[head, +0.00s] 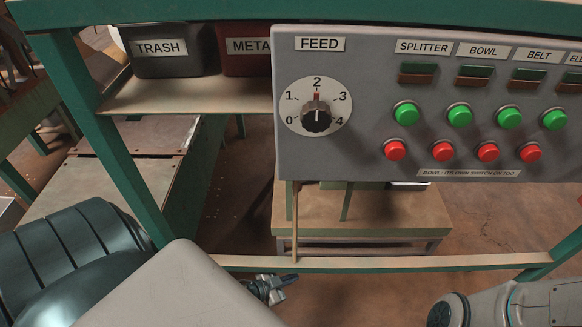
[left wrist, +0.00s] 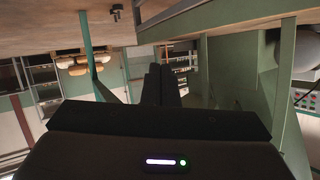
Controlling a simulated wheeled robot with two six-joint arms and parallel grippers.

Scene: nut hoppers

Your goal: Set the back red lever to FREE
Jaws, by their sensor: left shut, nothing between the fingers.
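No red lever can be made out in the head view or the left wrist view, and no FREE label shows in either. My left gripper (head: 268,289) is at the bottom middle of the head view, partly hidden behind my own pale arm link. It lies close to the green frame's low front rail. In the left wrist view its two dark fingers (left wrist: 161,86) are together, with nothing between them, pointing toward a green post and beam. My right gripper is not in view; only part of my right arm shows at the bottom right of the head view.
A grey control panel (head: 372,142) with a FEED dial (head: 316,117) at 2 and green and red buttons fills the upper right. TRASH (head: 165,68) and red METAL (head: 245,62) bins stand left of it on a shelf.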

